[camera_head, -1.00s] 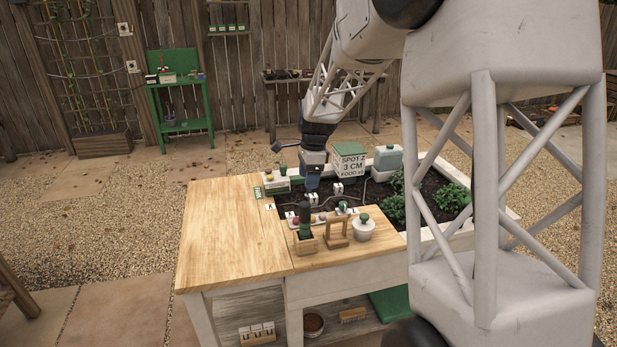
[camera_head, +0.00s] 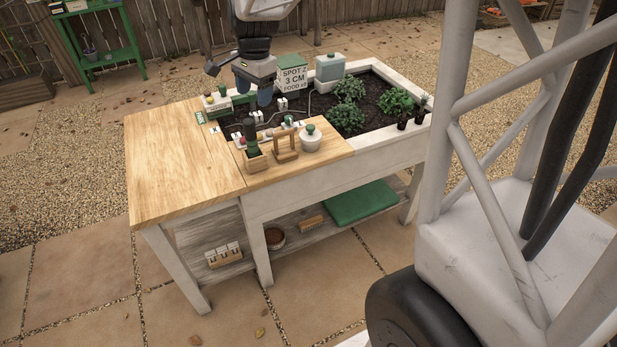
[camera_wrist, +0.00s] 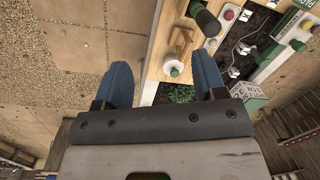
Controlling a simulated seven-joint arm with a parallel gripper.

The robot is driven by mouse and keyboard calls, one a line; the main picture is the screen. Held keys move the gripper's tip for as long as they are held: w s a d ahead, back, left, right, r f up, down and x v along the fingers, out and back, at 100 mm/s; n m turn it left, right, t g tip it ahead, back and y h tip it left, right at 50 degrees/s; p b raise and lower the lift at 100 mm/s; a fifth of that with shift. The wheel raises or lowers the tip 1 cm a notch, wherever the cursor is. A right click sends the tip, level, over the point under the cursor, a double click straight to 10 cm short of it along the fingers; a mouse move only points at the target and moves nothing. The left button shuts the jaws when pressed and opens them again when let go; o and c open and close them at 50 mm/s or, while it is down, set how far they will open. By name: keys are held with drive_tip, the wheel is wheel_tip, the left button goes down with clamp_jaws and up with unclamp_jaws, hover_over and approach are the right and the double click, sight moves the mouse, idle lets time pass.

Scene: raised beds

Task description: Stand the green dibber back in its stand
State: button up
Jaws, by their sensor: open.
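A dark green upright handle (camera_head: 250,133) stands in a small open wooden box (camera_head: 255,162) on the bench corner; it looks like the dibber, but I cannot be sure. The wrist view shows a dark handle (camera_wrist: 208,23) there from above. Beside the box is a small wooden frame with an opening (camera_head: 285,147), also in the wrist view (camera_wrist: 181,39); I cannot tell which of the two is the stand. My gripper (camera_head: 253,92) is over the soil bed, behind these things. Its blue fingers (camera_wrist: 160,75) are apart with nothing held between them.
A white jar with a green knob (camera_head: 311,140) stands right of the frame. A lettered box (camera_head: 292,80), a pale green container (camera_head: 330,70) and leafy plants (camera_head: 346,118) are in or by the bed. The wooden top (camera_head: 175,165) is clear at left.

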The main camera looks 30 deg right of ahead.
drive_tip(key=s+a+n+t+h, duration=0.1)
drive_tip(key=s+n, duration=1.1)
drive_tip(key=s, duration=2.1)
drive_tip(key=shift+a+r+n+t, duration=0.4)
drive_tip(key=shift+r, duration=0.05)
